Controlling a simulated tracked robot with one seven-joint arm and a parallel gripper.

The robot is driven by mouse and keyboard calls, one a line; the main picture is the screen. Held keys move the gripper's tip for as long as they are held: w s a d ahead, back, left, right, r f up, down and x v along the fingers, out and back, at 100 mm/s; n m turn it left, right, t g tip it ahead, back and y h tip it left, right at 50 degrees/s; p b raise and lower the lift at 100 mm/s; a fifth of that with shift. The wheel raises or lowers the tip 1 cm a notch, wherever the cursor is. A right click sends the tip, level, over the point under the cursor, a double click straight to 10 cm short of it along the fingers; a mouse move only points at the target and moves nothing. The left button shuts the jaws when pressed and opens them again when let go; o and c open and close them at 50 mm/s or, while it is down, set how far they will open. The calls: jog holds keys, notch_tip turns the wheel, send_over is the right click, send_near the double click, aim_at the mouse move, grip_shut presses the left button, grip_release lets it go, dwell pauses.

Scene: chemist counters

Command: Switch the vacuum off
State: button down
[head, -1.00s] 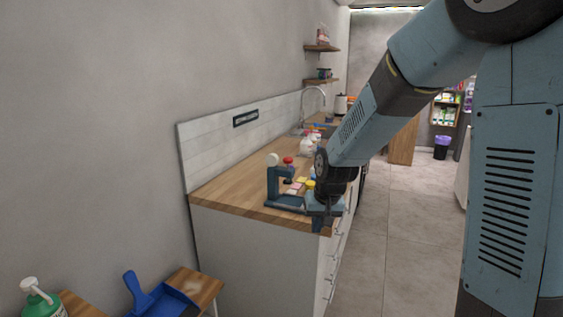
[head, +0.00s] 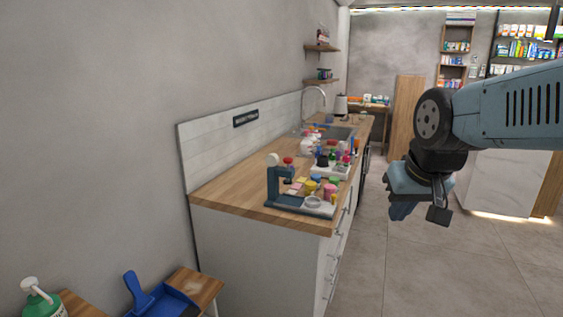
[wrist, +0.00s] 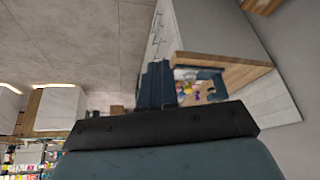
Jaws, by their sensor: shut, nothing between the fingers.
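No vacuum cleaner can be made out in either view. A dark teal stand (head: 272,186) with a white knob on top and a small red knob sits at the near end of the wooden counter (head: 235,190). I cannot tell whether it has a switch. My gripper (head: 400,211) hangs to the right of the counter, over the aisle, apart from everything. In the wrist view its fingers (wrist: 157,82) are together and empty, with the counter end beyond them.
Several small coloured jars (head: 311,187) and a white dish (head: 314,202) crowd beside the stand. A blue dustpan (head: 160,301) and a green pump bottle (head: 42,304) are at lower left. The tiled aisle (head: 400,270) is clear.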

jog(key=s, duration=0.1)
jog(key=s+d, duration=0.1)
jog(key=s, duration=0.1)
jog(key=s+r, duration=0.1)
jog(key=shift+s+d, duration=0.3)
jog(key=shift+s, duration=0.05)
dwell(0.3)
